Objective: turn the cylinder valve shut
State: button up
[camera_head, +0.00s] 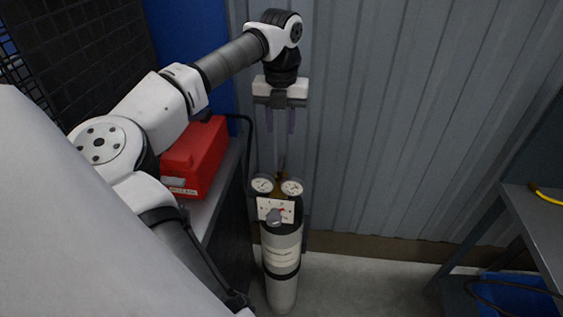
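A pale grey cylinder (283,262) with dark bands stands upright on the floor near the corrugated wall. At its top are two round gauges, a left one (262,185) and a right one (292,188). A white plate (270,204) sits below them, with a grey knob (273,216) and a small red mark beside it. Brass fittings (281,176) show behind the gauges. My gripper (280,122) points down above the gauges, its two fingers apart with nothing between them. It is clear of the cylinder. I cannot tell how far the knob is turned.
A red case (195,158) sits on a dark bench or cabinet left of the cylinder, partly behind my arm. A grey table (535,215) stands at the right, with a blue bin (520,292) below it. Open floor (370,285) lies between.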

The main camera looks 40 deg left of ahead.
aim_at(282, 163)
notch_tip(282, 163, down, 12)
jog(key=b, duration=0.6)
jog(key=shift+r, duration=0.2)
jog(key=shift+d, duration=0.1)
grip_shut()
